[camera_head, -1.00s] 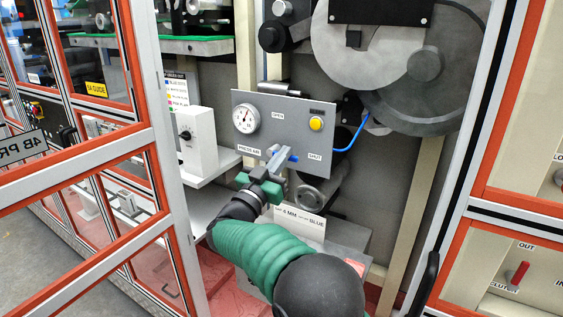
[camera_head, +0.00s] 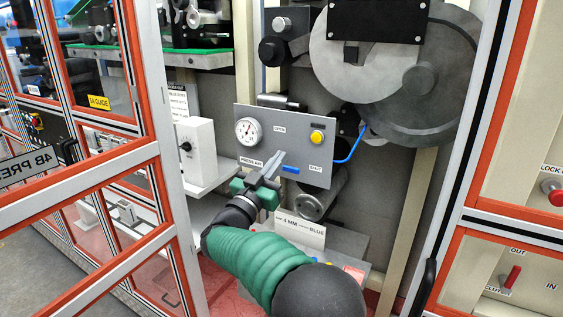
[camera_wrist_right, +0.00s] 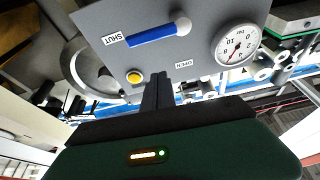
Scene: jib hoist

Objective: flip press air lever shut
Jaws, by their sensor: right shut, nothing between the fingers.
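The press air lever is a blue handle with a grey rounded pivot on a grey panel (camera_head: 300,117). In the head view the blue handle (camera_head: 291,170) lies about level and points right toward the SHUT label (camera_head: 315,168). In the right wrist view, which is turned over, the lever (camera_wrist_right: 152,36) shows whole, lying along the line to SHUT. My right gripper (camera_head: 276,160) is shut and empty. In the head view its fingers cover the pivot end. In the wrist view the fingertips (camera_wrist_right: 157,78) appear apart from the lever, nearer the OPEN label. My left gripper is not in view.
The panel also carries a pressure gauge (camera_head: 248,131) and a yellow button (camera_head: 317,136). A blue hose (camera_head: 355,148) leaves its right side. Large grey discs (camera_head: 420,95) stand above right. A white sign (camera_head: 300,229) is below. Frame posts flank the opening.

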